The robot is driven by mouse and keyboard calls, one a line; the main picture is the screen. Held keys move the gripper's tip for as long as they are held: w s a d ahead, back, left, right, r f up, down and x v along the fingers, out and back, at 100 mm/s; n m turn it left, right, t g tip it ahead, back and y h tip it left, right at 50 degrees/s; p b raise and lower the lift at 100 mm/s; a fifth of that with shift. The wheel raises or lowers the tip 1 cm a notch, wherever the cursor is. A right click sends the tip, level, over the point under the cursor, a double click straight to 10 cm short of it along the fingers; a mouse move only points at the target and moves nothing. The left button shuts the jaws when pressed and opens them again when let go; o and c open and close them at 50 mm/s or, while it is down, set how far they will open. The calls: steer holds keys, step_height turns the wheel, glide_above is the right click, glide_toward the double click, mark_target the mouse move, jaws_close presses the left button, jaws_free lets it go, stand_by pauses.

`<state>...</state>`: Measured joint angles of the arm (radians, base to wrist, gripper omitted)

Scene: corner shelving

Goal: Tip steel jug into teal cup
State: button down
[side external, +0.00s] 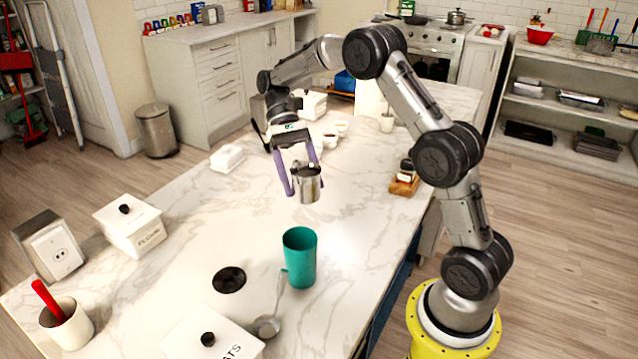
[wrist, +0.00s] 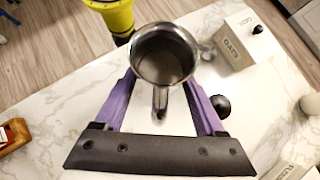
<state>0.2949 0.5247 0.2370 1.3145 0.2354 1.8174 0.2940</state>
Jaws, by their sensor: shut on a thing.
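The steel jug (side external: 308,186) is held in my gripper (side external: 304,188), whose purple fingers are shut on it. It looks about upright, in the air above the counter. In the wrist view, the jug (wrist: 165,55) shows its round open mouth between the fingers of my gripper (wrist: 162,85), with a handle towards the palm; what is inside is unclear. The teal cup (side external: 300,258) stands upright on the counter, nearer the side camera than the jug and below it in the picture. The cup does not show in the wrist view, perhaps hidden by the jug.
A ladle (side external: 270,322) lies beside the cup, and a black disc (side external: 229,280) lies to its left. An OATS box (side external: 195,338), a FLOUR box (side external: 128,222) and a crock with a red handle (side external: 68,325) stand around. A wooden block (side external: 404,184) sits near the right edge.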

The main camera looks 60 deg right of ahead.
steer(key=shift+s+a+f+n+t+h, duration=0.1)
steer(key=shift+a+f+n+t+h, duration=0.2)
steer(key=shift+a+t+h, duration=1.3)
steer(key=shift+s+a+f+n+t+h, duration=0.1)
steer(key=shift+a+f+n+t+h, duration=0.2)
steer(key=shift+t+h, duration=2.65)
steer(key=shift+s+a+f+n+t+h, duration=0.2)
steer(key=shift+a+t+h, duration=0.55)
steer(key=shift+t, duration=3.2)
steer(key=shift+w, duration=0.1)
steer(key=shift+f, duration=0.1)
